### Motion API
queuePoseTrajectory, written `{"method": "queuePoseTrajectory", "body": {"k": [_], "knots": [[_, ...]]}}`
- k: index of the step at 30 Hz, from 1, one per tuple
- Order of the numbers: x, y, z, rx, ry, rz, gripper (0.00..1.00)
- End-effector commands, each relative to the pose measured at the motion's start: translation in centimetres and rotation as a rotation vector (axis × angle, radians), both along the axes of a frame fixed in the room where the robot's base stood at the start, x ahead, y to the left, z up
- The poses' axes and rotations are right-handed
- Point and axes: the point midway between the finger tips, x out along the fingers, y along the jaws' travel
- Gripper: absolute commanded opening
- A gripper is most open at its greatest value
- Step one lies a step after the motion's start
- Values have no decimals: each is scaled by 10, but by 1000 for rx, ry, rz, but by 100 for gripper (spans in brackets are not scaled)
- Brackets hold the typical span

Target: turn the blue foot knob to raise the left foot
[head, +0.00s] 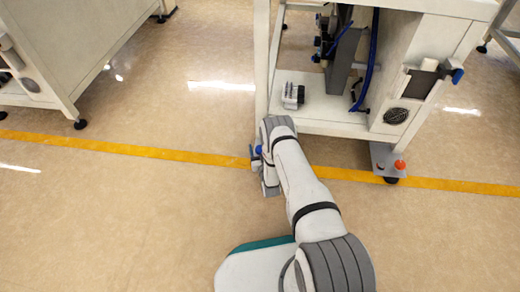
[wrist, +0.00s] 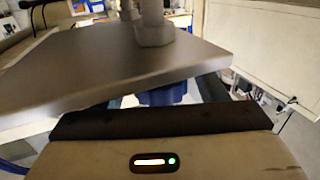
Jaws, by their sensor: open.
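The blue foot knob (wrist: 163,96) shows in the wrist view just under a grey metal foot plate (wrist: 110,65), partly hidden by the plate above and my gripper body below. A threaded stud with a nut (wrist: 153,32) stands on the plate. My gripper (wrist: 163,93) is open, with one dark finger on each side of the knob; I cannot tell whether they touch it. In the head view, a small blue spot of the knob (head: 258,149) shows at the machine's left leg, beside my gripper (head: 256,160). My arm hides most of that foot.
The white machine frame (head: 330,122) stands above, with a small grey block (head: 292,95) on its shelf. The right foot plate (head: 383,155) carries a red knob (head: 400,165). Another cabinet (head: 90,50) stands at the left. Floor left of my arm is clear, crossed by a yellow line (head: 130,149).

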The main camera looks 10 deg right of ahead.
Motion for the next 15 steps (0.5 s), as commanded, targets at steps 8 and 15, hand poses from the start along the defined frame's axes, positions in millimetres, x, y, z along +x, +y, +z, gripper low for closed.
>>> {"method": "queuePoseTrajectory", "body": {"k": [8,15], "knots": [[12,1,0,0,2,2,66],[12,2,0,0,1,2,58]]}}
